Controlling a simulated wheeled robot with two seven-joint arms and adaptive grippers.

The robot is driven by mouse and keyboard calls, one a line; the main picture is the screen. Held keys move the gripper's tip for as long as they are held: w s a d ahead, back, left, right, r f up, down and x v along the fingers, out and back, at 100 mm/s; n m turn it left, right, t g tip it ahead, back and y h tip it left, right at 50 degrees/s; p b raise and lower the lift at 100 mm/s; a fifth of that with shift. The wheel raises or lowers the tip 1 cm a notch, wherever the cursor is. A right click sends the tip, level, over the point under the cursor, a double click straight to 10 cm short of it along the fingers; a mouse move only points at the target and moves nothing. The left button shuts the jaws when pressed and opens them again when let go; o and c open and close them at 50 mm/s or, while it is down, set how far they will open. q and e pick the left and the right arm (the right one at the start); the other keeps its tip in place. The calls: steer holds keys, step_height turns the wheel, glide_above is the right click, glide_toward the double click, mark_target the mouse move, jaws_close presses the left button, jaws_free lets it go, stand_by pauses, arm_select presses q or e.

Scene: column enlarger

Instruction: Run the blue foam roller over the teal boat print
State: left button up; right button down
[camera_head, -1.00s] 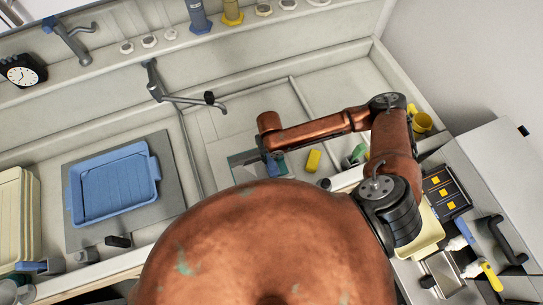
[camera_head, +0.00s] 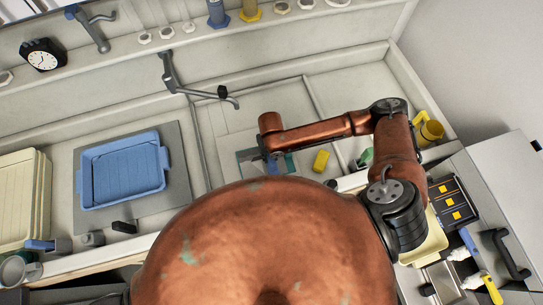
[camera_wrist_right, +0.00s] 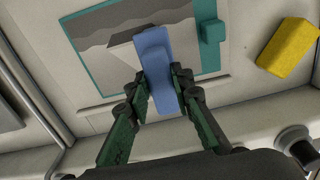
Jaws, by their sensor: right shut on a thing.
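The teal boat print (camera_wrist_right: 95,75) lies flat in the sink, with a teal border and a grey picture; part of it also shows in the head view (camera_head: 245,158). My right gripper (camera_wrist_right: 158,85) is shut on the blue foam roller (camera_wrist_right: 155,60), whose far end lies over the print's grey picture. The roller shows in the head view (camera_head: 289,165) below the end of my right arm. I cannot tell whether the roller touches the print. The roller and my arm hide part of the print. My left gripper is not in view.
A yellow sponge-like block (camera_head: 321,161) lies right of the print; it also shows in the wrist view (camera_wrist_right: 289,46). A blue tray (camera_head: 125,172) sits on a grey mat at left. A tap (camera_head: 200,88) reaches over the sink. A yellow mug (camera_head: 428,131) stands at right.

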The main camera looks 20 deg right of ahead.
steer(key=shift+a, duration=0.1)
steer(key=a+p, duration=0.1)
steer(key=a, duration=0.3)
steer(key=shift+w+r, duration=0.1)
steer(key=shift+w, duration=0.05)
stand_by(0.4)
stand_by(0.4)
steer(key=a, duration=0.3)
steer(key=shift+w+a+p, duration=0.15)
steer(key=shift+a+p, duration=0.15)
steer(key=shift+a, duration=0.1)
stand_by(0.4)
steer(key=shift+r+p, duration=2.5)
